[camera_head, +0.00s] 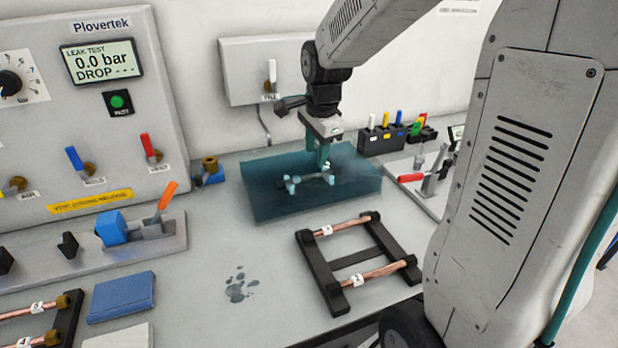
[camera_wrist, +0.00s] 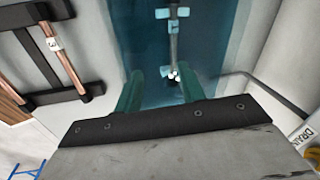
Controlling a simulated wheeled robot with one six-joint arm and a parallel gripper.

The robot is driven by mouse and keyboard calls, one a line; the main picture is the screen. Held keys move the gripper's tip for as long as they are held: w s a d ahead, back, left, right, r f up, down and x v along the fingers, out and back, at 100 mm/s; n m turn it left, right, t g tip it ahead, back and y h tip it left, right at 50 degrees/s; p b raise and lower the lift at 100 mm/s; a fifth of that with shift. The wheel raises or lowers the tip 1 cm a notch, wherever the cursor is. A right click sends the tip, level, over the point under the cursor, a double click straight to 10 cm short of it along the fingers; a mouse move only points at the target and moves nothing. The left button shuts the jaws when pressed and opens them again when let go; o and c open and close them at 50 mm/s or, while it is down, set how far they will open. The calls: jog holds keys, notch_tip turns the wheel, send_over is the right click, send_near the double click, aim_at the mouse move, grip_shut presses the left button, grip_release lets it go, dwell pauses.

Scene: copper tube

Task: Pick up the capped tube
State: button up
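A tube (camera_head: 311,178) lies low in the blue-green water tank (camera_head: 262,210), on pale blue supports (camera_head: 290,184). Its colour is dulled by the water, and I cannot make out a cap clearly. In the wrist view the tube (camera_wrist: 174,42) runs from the top edge down towards my gripper, with a bright white spot at its near end. My gripper (camera_head: 325,166) points down over the tank, with its green fingers above the tube's right part. In the wrist view the fingers (camera_wrist: 176,82) stand apart on either side of the tube's near end, with nothing clearly held.
A black rack (camera_head: 318,268) with two labelled copper tubes stands in front of the tank. Wet marks (camera_head: 238,287) and a blue cloth (camera_head: 122,296) are to the left. A leak-test panel (camera_head: 85,110) stands behind left. A red-handled clamp (camera_head: 425,178) is at right.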

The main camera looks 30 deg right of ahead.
aim_at(314, 175)
jog(key=shift+m, duration=0.9)
jog(key=w+f, duration=0.1)
jog(key=f, duration=0.2)
jog(key=w+d+f, duration=0.1)
jog(key=f, duration=0.2)
jog(key=w+d+f, duration=0.1)
jog(key=w+f, duration=0.1)
jog(key=f, duration=0.1)
grip_shut()
